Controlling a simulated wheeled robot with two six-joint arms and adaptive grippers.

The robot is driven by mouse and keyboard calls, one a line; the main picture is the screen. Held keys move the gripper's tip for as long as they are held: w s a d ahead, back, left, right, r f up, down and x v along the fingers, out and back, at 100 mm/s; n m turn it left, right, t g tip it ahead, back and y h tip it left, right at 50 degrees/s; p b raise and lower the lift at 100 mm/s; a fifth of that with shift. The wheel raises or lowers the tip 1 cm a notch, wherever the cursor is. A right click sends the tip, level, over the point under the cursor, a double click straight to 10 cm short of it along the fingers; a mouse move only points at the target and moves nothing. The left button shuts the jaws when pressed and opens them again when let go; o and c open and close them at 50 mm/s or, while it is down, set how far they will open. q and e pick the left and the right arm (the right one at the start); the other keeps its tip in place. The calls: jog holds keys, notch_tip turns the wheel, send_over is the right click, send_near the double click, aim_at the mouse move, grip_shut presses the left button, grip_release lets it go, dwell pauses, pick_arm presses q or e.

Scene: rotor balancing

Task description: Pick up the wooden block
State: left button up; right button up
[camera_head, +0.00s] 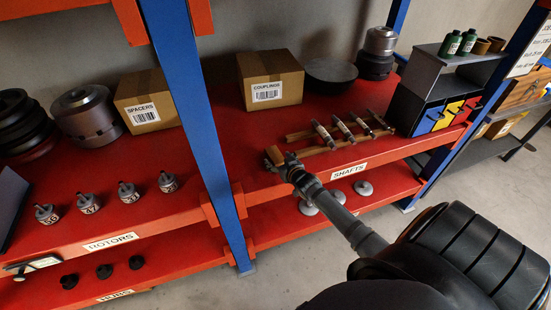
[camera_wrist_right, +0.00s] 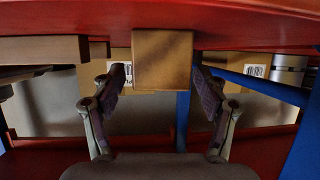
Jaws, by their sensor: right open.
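The wooden block (camera_head: 274,155) is small and light brown. It sits on the red shelf at its front edge, left of the shaft rack. My right gripper (camera_head: 284,163) reaches it from the front right. In the right wrist view the block (camera_wrist_right: 163,60) appears between the two fingers of the right gripper (camera_wrist_right: 161,84). The fingers are spread, with a gap showing on either side of the block. My left gripper is in neither view.
A wooden rack (camera_head: 318,150) with several metal shafts lies close right of the block. A blue upright (camera_head: 190,100) stands to the left. Couplings box (camera_head: 270,80) is behind. Rotors (camera_head: 127,192) stand left of the upright. Shelf between block and couplings box is clear.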

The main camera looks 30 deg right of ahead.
aim_at(275, 155)
jog(key=x, duration=0.3)
jog(key=shift+w+a, duration=0.1)
jog(key=shift+w, duration=0.1)
jog(key=shift+s, duration=0.15)
jog(key=c, duration=1.3)
jog(key=shift+r, duration=0.1)
jog(key=shift+r, duration=0.25)
notch_tip(275, 155, up, 3)
jog(key=shift+a+f+b, duration=0.1)
jog(key=shift+f+b, duration=0.05)
jog(key=shift+b, duration=0.45)
jog(key=s+a+r, duration=0.1)
jog(key=a+r, duration=0.2)
jog(key=a, duration=0.1)
jog(key=s+a+r+b, duration=0.1)
jog(key=s+a+r, duration=0.1)
jog(key=a+r, duration=0.1)
jog(key=s+a+r+b, duration=0.1)
jog(key=a+r, duration=0.2)
jog(key=a, duration=0.3)
jog(key=shift+s+r, duration=0.15)
jog(key=shift+r, duration=0.2)
